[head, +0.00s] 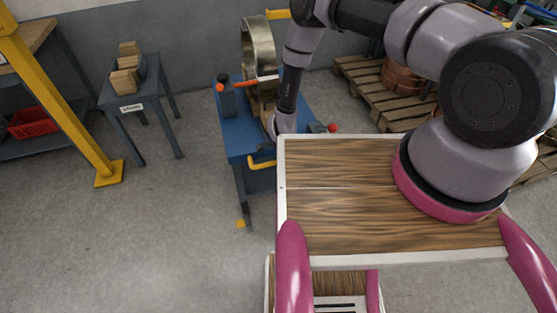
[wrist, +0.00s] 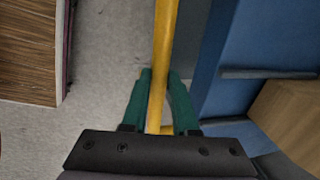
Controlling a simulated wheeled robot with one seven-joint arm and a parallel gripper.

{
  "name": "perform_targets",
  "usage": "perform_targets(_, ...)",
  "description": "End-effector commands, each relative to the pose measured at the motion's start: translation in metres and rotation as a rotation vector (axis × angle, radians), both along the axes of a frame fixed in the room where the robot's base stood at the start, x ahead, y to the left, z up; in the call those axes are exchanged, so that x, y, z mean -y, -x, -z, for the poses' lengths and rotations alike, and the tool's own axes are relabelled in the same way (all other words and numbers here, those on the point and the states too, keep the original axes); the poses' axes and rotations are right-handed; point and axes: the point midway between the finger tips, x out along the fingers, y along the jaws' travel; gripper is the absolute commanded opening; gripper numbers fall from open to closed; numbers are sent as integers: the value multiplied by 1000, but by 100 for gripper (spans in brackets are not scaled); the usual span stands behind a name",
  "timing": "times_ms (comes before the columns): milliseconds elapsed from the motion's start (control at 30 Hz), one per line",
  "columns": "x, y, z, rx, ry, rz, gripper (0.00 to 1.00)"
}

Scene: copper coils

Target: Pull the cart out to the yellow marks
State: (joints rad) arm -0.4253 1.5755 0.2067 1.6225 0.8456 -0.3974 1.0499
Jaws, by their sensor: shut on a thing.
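The blue cart (head: 234,138) stands in front of my wooden-topped base and carries a large metal coil (head: 262,50). Its yellow handle (head: 262,164) sticks out at the near side and also runs lengthwise through the wrist view (wrist: 166,35). My gripper (wrist: 159,76) is shut on this handle, with a green finger on each side of the bar. In the head view my arm hides most of the gripper. A small yellow mark (head: 240,223) shows on the floor by the cart's near left leg. I cannot make out another floor mark.
A yellow post (head: 62,92) stands at the left. Behind it are a grey stand (head: 140,95) with wooden blocks and a shelf with a red crate (head: 33,122). Pallets (head: 365,85) with copper coils lie at the right. The floor left of the cart is clear.

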Motion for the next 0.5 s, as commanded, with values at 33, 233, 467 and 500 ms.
perform_targets(33,2,10,3,-19,4,2,0)
perform_targets(233,2,7,2,-14,3,1,57)
perform_targets(467,1,5,-2,-10,2,1,57)
perform_targets(500,1,6,-5,-9,1,1,57)
